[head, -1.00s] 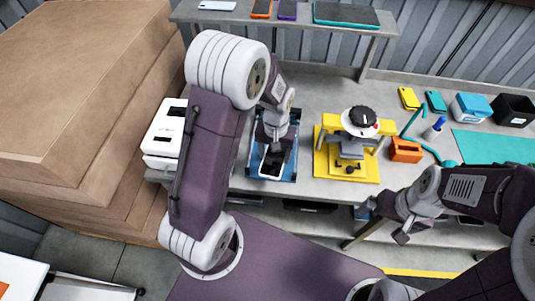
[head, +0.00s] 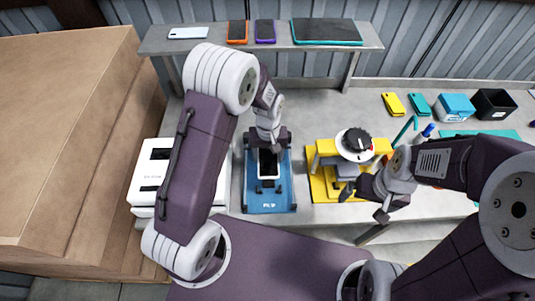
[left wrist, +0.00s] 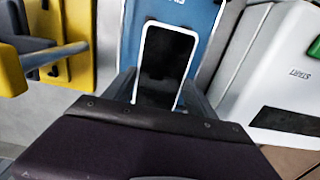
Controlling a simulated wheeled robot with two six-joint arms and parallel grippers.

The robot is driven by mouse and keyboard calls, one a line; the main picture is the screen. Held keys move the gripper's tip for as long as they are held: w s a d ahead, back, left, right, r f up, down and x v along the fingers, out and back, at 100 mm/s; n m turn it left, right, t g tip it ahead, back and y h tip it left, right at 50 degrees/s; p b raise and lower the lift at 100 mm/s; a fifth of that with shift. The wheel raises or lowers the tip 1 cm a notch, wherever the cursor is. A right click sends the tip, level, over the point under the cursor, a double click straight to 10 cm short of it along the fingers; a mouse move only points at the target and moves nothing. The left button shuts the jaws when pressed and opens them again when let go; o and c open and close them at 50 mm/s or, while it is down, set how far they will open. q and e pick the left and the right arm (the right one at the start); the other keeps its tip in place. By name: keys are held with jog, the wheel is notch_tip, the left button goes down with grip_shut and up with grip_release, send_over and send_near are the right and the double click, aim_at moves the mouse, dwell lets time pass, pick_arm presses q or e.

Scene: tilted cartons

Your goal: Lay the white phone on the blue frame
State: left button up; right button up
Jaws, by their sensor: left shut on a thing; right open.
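The white phone (head: 268,163), white-rimmed with a dark face, is in my left gripper (head: 267,148) above the blue frame (head: 270,203). In the left wrist view the phone (left wrist: 166,62) stands out from between the fingers of my left gripper (left wrist: 160,98), with the blue frame (left wrist: 196,14) behind it. The gripper covers the phone's near end there. Whether the phone touches the frame I cannot tell. My right gripper (head: 377,204) is open and empty, near the front of the yellow fixture.
The yellow fixture (head: 320,186) with a black dial stands right of the frame. A white box-shaped device (head: 147,187) stands left. A raised shelf (head: 210,46) behind carries several phones and a tablet. Yellow and teal phones, a blue box and a black bin (head: 494,103) sit back right. Cartons fill the left.

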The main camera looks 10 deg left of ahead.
aim_at(269, 157)
pick_arm(q)
jog(key=f, duration=0.1)
jog(key=f+b, duration=0.2)
jog(key=shift+w+f, duration=0.15)
jog(key=shift+w, duration=0.1)
jog(key=shift+s+f+b, duration=0.25)
jog(key=shift+f+b, duration=0.45)
jog(key=shift+b, duration=0.1)
notch_tip(269, 157, down, 3)
jog(key=shift+w+r+b, duration=0.15)
jog(key=shift+r+b, duration=0.05)
jog(key=shift+b, duration=0.9)
jog(key=shift+f+b, duration=0.35)
jog(key=shift+f, duration=0.25)
jog(key=shift+f, duration=0.2)
jog(key=o, duration=1.7)
jog(key=shift+c, duration=0.2)
jog(key=shift+r, duration=0.1)
